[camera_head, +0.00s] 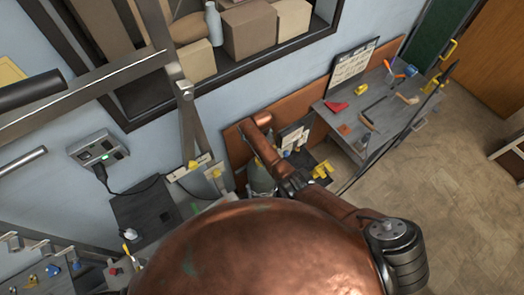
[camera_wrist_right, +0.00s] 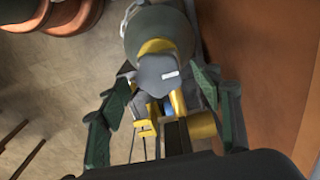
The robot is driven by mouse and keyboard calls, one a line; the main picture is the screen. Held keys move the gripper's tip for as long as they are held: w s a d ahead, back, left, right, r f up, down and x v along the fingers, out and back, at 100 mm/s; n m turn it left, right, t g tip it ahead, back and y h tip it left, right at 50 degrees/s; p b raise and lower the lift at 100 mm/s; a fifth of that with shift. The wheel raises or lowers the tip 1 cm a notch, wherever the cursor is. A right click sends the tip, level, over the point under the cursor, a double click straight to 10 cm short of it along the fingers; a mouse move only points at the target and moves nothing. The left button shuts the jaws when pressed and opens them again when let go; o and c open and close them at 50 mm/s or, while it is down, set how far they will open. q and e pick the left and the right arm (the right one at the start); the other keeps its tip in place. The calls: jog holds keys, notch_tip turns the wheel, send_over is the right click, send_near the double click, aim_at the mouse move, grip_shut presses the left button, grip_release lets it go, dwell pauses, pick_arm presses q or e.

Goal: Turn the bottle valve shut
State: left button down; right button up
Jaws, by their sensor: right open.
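The bottle (camera_wrist_right: 160,32) is dark green and rounded, at the top middle of the right wrist view. Its valve (camera_wrist_right: 156,75) has a grey cap and yellow fittings and faces the wrist camera. My right gripper (camera_wrist_right: 165,82) is open, with one green finger on each side of the valve. I cannot tell whether either finger touches it. In the head view, a grey-green bottle (camera_head: 261,180) stands beside my copper right arm, which hides part of it. My left gripper is not in view.
A grey workbench (camera_head: 350,140) with several tools stands at the right. A shelf holds boxes (camera_head: 248,30) at the top. A dark worktop (camera_head: 143,214) and a wall socket unit (camera_head: 98,150) are at the left. The tiled floor (camera_head: 440,180) at the right is clear.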

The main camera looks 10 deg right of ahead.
jog(key=shift+a, duration=0.1)
jog(key=shift+r, duration=0.1)
notch_tip(320, 180, up, 12)
dwell(0.5)
dwell(0.4)
